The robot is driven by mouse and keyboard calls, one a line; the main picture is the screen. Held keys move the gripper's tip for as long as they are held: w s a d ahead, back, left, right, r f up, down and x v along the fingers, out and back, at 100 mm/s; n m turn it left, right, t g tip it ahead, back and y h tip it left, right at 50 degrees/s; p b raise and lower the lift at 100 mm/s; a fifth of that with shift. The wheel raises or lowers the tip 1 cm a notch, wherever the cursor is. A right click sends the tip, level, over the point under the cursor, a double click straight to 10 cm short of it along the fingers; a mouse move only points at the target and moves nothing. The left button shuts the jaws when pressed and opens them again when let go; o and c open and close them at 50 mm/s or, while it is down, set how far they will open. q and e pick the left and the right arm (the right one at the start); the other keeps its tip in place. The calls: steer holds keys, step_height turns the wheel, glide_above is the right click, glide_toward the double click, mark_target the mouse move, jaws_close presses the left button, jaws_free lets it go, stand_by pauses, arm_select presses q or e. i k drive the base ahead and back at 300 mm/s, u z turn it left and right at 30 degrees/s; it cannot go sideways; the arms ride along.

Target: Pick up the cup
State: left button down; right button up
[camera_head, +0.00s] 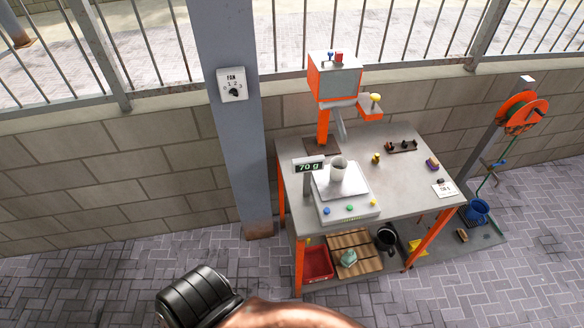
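A small light grey cup (338,173) stands upright on the plate of a weighing scale (362,206), on the grey table top (400,195). The scale's display (309,167) reads 70 g. A darker mug-like vessel (386,238) stands on the shelf below the table top. Neither of my grippers shows any fingers in the head view. A black ribbed part and a copper-coloured part, which seem to be mine, show at the bottom edge, well apart from the cup.
An orange and grey machine (334,78) stands at the table's back. A dark rack (402,146), a purple item (432,164) and a card (444,190) lie to the right. A red bin (317,264) is below. A blue pillar (230,140) stands left; paving in front is open.

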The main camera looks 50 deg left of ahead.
mark_target(338, 165)
steer(key=u, duration=1.65)
